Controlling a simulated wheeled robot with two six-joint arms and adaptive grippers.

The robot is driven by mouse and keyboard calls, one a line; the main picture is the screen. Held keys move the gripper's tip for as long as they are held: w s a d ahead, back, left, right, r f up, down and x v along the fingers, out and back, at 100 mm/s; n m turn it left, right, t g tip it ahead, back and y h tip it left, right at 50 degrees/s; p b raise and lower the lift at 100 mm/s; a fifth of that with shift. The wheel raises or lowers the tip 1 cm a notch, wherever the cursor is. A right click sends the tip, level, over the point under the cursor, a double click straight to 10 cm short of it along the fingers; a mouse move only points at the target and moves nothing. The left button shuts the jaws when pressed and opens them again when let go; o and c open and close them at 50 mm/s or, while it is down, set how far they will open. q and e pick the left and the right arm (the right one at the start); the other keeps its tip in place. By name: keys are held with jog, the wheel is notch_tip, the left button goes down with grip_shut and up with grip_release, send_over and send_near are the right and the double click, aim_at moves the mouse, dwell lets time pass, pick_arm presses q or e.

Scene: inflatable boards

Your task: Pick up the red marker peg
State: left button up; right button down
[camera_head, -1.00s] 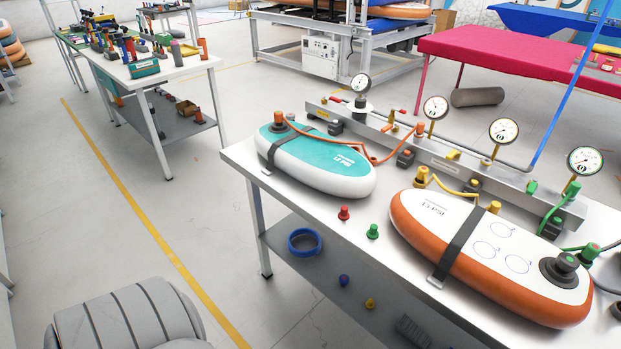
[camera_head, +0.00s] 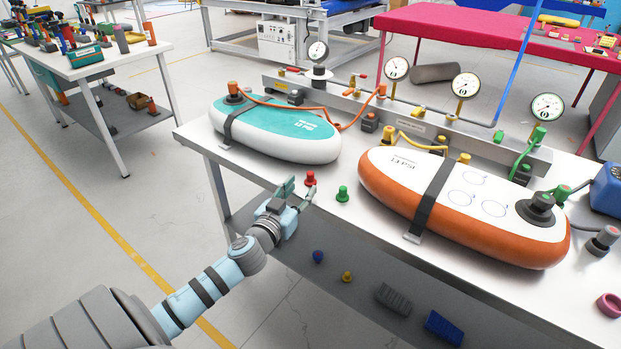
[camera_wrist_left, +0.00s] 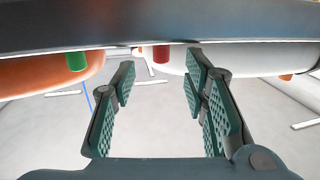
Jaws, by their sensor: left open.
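The red marker peg (camera_head: 310,178) stands upright on the white workbench (camera_head: 330,211) near its front edge, between two inflatable boards. My left gripper (camera_head: 298,191) is open and empty at the bench's front edge, just short of the peg. In the left wrist view the scene appears upside down. There the red peg (camera_wrist_left: 160,55) shows beyond and between the two open fingers (camera_wrist_left: 160,85), apart from both. The wrist view does not show the peg's full height. My right gripper is in neither view.
A green peg (camera_head: 342,194) stands close to the right of the red one. A teal-and-white board (camera_head: 290,145) lies behind, and an orange-and-white board (camera_head: 450,235) lies to the right.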

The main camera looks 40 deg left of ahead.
aim_at(309, 176)
pick_arm(q)
jog(key=x, duration=0.3)
jog(key=p+x, duration=0.1)
jog(key=shift+w+a+r, duration=0.1)
jog(key=shift+w+r, duration=0.15)
jog(key=shift+r, duration=0.15)
jog(key=shift+w+f, duration=0.15)
jog(key=shift+w, duration=0.05)
jog(key=shift+s, duration=0.1)
grip_shut()
